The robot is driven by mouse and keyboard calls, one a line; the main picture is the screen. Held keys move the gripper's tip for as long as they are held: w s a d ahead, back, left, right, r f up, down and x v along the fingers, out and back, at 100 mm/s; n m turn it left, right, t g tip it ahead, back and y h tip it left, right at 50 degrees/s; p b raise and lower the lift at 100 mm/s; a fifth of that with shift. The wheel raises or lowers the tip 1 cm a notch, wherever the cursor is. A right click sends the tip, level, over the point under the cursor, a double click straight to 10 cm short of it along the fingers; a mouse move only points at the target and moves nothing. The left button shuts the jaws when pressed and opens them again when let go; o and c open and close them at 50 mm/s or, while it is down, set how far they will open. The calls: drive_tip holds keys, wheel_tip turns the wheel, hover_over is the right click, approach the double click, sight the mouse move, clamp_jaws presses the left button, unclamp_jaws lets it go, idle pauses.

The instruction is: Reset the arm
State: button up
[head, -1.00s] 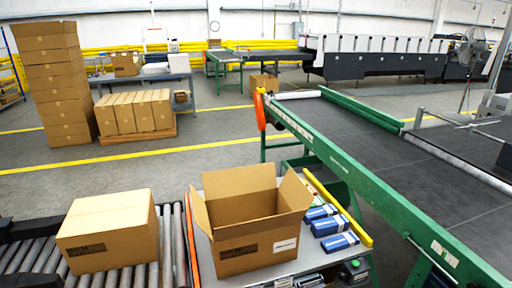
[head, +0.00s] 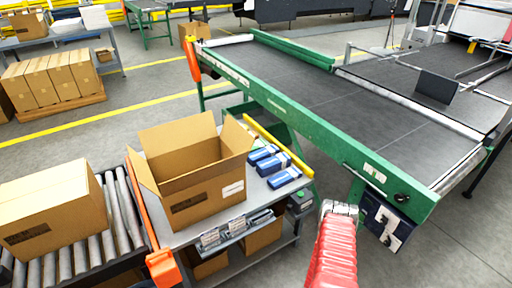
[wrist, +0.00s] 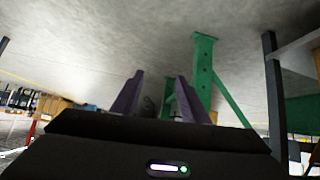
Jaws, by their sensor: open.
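My gripper (wrist: 159,98) shows in the wrist view with its two purple fingers standing apart and nothing between them. Beyond the fingers are grey floor and green legs (wrist: 203,75) of a stand. In the head view, a red ribbed part of my arm rises from the bottom edge, right of the packing table. I cannot make out the gripper itself in the head view.
An open carton (head: 190,175) and several blue packs (head: 284,177) are on the packing table (head: 188,232). A closed carton (head: 50,205) sits on rollers at left. The green-framed belt conveyor (head: 335,115) runs close by on the right. Grey floor is open at lower right.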

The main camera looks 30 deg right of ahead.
drive_tip(key=w+a+r+n+y, duration=0.3)
drive_tip(key=w+a+r+y, duration=0.4)
drive_tip(key=w+r, duration=0.4)
drive_tip(key=w+a+r+n+y, duration=0.1)
drive_tip(key=w+a+r+n, duration=0.1)
drive_tip(key=a+r, duration=0.55)
drive_tip(key=w+a+r+n+y, duration=0.1)
drive_tip(key=w+a+r+n, duration=0.2)
drive_tip(key=r, duration=0.8)
drive_tip(key=s+a+r+n+t, duration=0.1)
drive_tip(key=s+a+r, duration=0.3)
drive_tip(key=a+r, duration=0.4)
drive_tip(key=s+a+r+n+t, duration=0.1)
drive_tip(key=s+a+r+n, duration=0.3)
drive_tip(key=r, duration=1.6)
drive_tip(key=s+a+r+n+t, duration=0.2)
drive_tip(key=s+a+r, duration=0.4)
drive_tip(key=a+r, duration=0.6)
wheel_tip(320, 180, up, 2)
drive_tip(key=shift+a+r+n+y, duration=0.15)
drive_tip(key=shift+a+n+y, duration=0.15)
